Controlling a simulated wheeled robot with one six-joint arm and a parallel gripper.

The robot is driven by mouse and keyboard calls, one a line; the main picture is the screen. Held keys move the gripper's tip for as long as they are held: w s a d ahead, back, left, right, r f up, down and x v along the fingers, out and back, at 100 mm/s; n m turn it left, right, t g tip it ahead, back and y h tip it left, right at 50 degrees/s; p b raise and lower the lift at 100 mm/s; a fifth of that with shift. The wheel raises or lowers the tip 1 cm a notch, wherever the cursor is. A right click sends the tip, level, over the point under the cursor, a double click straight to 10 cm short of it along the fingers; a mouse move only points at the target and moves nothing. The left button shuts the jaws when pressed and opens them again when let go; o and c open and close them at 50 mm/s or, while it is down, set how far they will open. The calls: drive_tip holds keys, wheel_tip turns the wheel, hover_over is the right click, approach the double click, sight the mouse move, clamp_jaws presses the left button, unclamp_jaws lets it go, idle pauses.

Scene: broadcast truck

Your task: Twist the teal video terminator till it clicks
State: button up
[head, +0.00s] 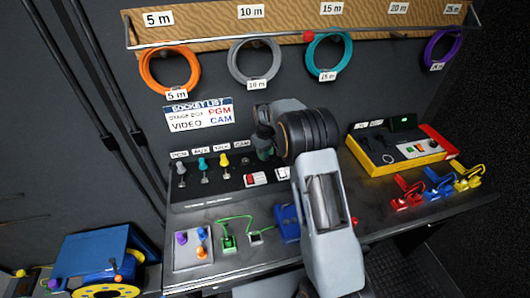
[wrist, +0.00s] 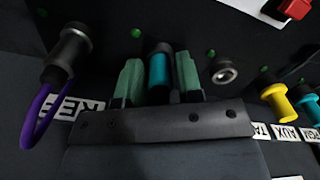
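The teal video terminator (wrist: 159,74) is a short teal cylinder with a dark ring at its far end at the black panel. In the wrist view it stands between the two green fingers of my gripper (wrist: 160,82). The fingers lie close along both its sides; whether they press on it, I cannot tell. In the head view my gripper (head: 264,146) is at the back panel, and my arm hides most of the spot. Whether the terminator is locked does not show.
An empty metal socket (wrist: 224,72) is just right of my gripper, with a yellow plug (wrist: 280,101) beyond. A metal plug with a purple loop (wrist: 38,118) hangs at left, near a REF label. Coloured cable coils (head: 168,68) hang above the panel.

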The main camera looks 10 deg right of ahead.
drive_tip(key=o, duration=0.3)
wheel_tip(320, 180, up, 14)
drive_tip(key=shift+s+a+r+m+t+b, duration=0.2)
drive_tip(key=shift+s+m+t, duration=0.6)
drive_tip(key=shift+s, duration=4.15)
drive_tip(key=shift+s+d+r+m+t+b, duration=0.1)
drive_tip(key=shift+s+r+m+t, duration=0.6)
drive_tip(key=shift+s, duration=4.2)
drive_tip(key=shift+s+a+f+m+t+b, duration=0.3)
drive_tip(key=shift+s+m, duration=0.9)
drive_tip(key=shift+s, duration=3.75)
